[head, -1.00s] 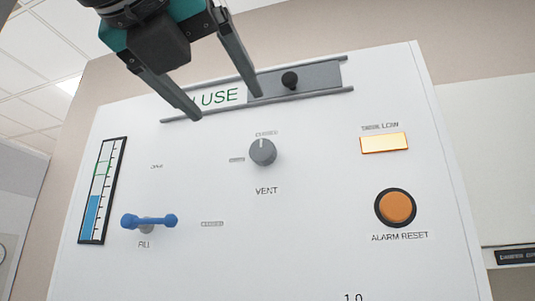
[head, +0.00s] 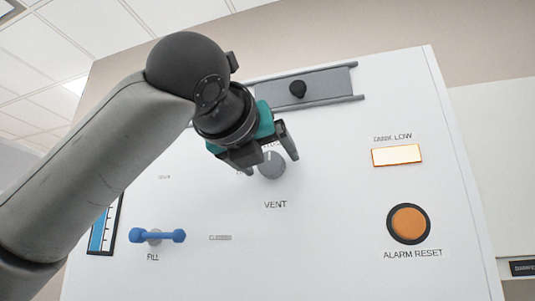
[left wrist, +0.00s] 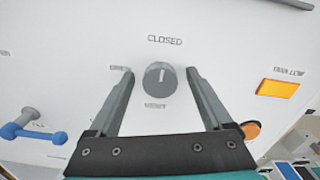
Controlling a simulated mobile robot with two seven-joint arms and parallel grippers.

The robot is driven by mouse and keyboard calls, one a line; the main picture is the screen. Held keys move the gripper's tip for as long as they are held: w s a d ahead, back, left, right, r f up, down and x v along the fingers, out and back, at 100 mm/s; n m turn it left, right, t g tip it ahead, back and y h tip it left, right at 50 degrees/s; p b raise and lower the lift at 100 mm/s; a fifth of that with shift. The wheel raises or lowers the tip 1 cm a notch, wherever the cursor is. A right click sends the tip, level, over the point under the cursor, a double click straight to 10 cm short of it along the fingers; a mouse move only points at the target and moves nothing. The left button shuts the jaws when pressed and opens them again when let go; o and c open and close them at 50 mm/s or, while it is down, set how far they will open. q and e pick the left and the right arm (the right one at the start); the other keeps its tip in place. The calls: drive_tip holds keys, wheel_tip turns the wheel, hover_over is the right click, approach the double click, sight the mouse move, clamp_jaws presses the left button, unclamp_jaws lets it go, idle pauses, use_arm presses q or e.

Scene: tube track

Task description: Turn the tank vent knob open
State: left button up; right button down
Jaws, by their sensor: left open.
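The grey round vent knob (head: 271,165) sits on the white panel above the label VENT, partly covered by my left gripper in the head view. In the left wrist view the knob (left wrist: 160,79) shows whole, its white pointer mark upward toward the word CLOSED (left wrist: 165,41). My left gripper (head: 272,166) is open, with one finger on each side of the knob. In the left wrist view the fingers (left wrist: 160,72) are apart from it, with a gap on both sides. I cannot tell how far the fingertips are from the panel. My right gripper is not in view.
A blue fill handle (head: 157,237) sticks out at lower left, beside a level gauge (head: 103,228). An orange alarm reset button (head: 409,223) and a lit tank low lamp (head: 397,155) are at right.

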use_arm(q)
clamp_jaws()
idle(0.8)
